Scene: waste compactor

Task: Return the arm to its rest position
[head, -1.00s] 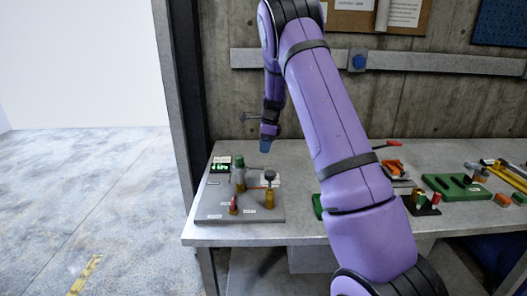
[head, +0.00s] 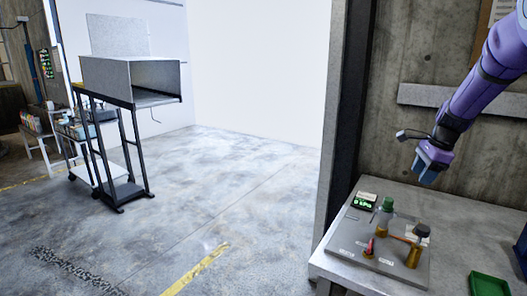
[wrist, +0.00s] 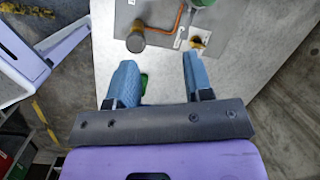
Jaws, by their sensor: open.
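My gripper (head: 432,165) hangs from my purple arm above the back of the workbench, clear of the bench top. In the wrist view my gripper (wrist: 158,80) shows two blue fingers spread apart with nothing between them. A grey panel (head: 342,262) lies on the bench below and in front of it. The panel carries a green-topped fitting (head: 384,208), a dark-capped brass fitting (head: 414,250), a small red lever (head: 370,246) and a green-lit display (head: 364,202). My gripper touches none of these.
The metal workbench (head: 460,225) stands against a concrete wall at the right, beside a dark upright post (head: 350,110). A green tray (head: 488,284) sits at the lower right. Open floor (head: 220,200) lies to the left, with a black-framed cart (head: 130,135) farther back.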

